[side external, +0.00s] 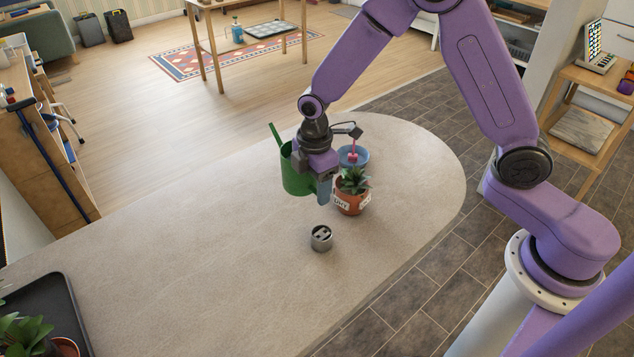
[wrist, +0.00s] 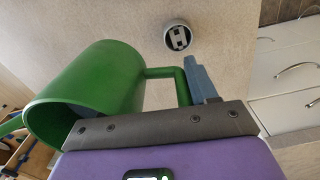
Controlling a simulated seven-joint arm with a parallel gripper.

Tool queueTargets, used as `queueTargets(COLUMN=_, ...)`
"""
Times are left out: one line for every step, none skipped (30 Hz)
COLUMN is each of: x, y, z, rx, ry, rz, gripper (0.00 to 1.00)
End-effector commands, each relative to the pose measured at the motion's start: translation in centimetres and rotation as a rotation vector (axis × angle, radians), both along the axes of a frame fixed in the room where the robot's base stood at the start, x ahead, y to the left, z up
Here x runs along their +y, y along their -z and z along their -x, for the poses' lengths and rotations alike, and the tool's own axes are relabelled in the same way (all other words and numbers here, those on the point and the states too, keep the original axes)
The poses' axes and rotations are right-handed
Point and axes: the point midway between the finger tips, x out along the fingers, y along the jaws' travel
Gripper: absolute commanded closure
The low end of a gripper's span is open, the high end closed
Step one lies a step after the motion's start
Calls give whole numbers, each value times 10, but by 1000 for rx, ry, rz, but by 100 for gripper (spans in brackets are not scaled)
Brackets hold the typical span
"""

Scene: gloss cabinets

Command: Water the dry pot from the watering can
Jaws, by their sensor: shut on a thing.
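My gripper (side external: 324,186) is shut on the handle of the green watering can (side external: 296,172). The can looks roughly upright, its spout pointing up and left, away from the pots. In the wrist view the can (wrist: 92,95) fills the left, its handle at the fingers (wrist: 190,82). A terracotta pot (side external: 350,207) with a leafy plant and white labels stands just right of my gripper; the lettering is too small to read surely. A blue pot (side external: 361,161) with a pink stem stands behind it, partly hidden by my gripper. Whether the can touches the counter is unclear.
A small grey metal cylinder (side external: 321,240) stands on the pale counter (side external: 220,240) in front of the can; it also shows in the wrist view (wrist: 178,38). A dark tray (side external: 62,295) with another potted plant (side external: 30,335) is at the lower left. The counter between is clear.

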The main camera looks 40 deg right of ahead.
Motion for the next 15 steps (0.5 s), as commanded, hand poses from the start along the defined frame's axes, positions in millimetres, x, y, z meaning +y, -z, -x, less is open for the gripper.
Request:
queueTargets(x=4, y=2, z=-4, rx=-1, ry=66, rz=0, gripper=96)
queueTargets(x=7, y=3, z=-7, rx=-1, ry=112, rz=-1, gripper=96)
queueTargets(x=10, y=5, z=-10, rx=-1, ry=177, rz=-1, gripper=96)
queueTargets(x=13, y=6, z=-12, rx=-1, ry=225, rz=0, gripper=96)
queueTargets(x=15, y=7, z=-15, rx=-1, ry=274, rz=-1, gripper=96)
queueTargets(x=18, y=9, z=-18, rx=-1, ry=339, rz=-1, gripper=96)
queueTargets(x=21, y=11, z=-20, rx=-1, ry=386, rz=-1, gripper=96)
queueTargets(x=23, y=12, z=-22, rx=-1, ry=436, rz=-1, gripper=96)
queueTargets(x=26, y=13, z=-25, rx=-1, ry=500, rz=-1, gripper=96)
queueTargets(x=28, y=15, z=-27, rx=-1, ry=548, rz=-1, gripper=96)
queueTargets(x=30, y=16, z=-29, rx=-1, ry=597, rz=0, gripper=96)
queueTargets(x=34, y=18, z=-31, rx=-1, ry=661, rz=0, gripper=96)
queueTargets(x=36, y=19, z=-34, rx=-1, ry=709, rz=-1, gripper=96)
queueTargets(x=38, y=21, z=-35, rx=0, ry=758, rz=0, gripper=96)
queueTargets(x=41, y=23, z=-38, rx=-1, ry=822, rz=-1, gripper=96)
